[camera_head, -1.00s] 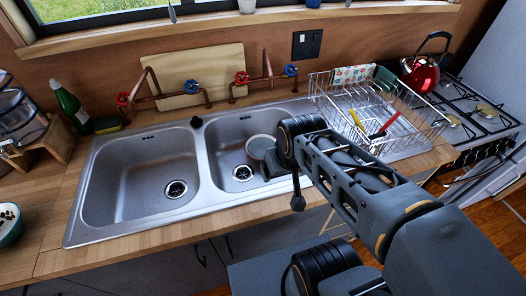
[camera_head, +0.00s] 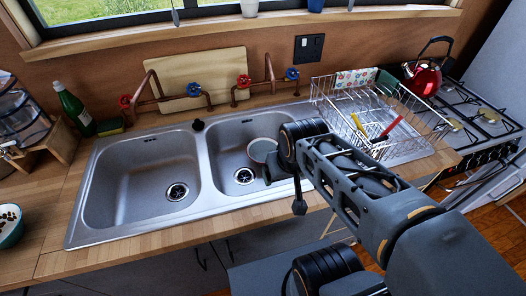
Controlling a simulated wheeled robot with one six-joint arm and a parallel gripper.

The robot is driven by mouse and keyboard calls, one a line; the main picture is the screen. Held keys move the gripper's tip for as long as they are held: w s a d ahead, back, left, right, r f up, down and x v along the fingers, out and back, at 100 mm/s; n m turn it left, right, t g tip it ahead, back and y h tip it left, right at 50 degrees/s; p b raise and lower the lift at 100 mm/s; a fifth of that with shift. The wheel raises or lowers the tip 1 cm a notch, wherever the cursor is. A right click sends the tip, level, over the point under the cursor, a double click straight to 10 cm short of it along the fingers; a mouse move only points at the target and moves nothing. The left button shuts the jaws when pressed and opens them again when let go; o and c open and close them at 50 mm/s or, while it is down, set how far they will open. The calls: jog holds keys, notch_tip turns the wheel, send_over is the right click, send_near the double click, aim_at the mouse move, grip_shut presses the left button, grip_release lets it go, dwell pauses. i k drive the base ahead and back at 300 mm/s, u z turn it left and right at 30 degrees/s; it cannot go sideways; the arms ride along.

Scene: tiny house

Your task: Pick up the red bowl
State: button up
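A round bowl (camera_head: 261,149) with a pale inside and a thin reddish rim is in the right sink basin (camera_head: 227,160), toward its right side. Its outer wall is mostly out of sight. My gripper (camera_head: 271,167) is low in the same basin, at the bowl's right edge, and looks dark and small. My own arm hides most of the gripper and the bowl's right side. I cannot tell whether the fingers are apart, or whether they touch or hold the bowl.
The left basin (camera_head: 120,183) is empty. A wire dish rack (camera_head: 335,112) with utensils stands right of the sink. Red and blue taps on copper pipes (camera_head: 180,97) are behind it. A green bottle (camera_head: 72,108) stands left, a red kettle (camera_head: 424,78) on the stove at right.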

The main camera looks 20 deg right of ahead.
aim_at(261, 160)
jog(key=z, duration=0.05)
jog(key=k, duration=0.5)
jog(key=u, duration=1.5)
jog(key=k, duration=0.85)
jog(key=z, duration=1.1)
jog(key=i, duration=1)
jog(key=u, duration=0.05)
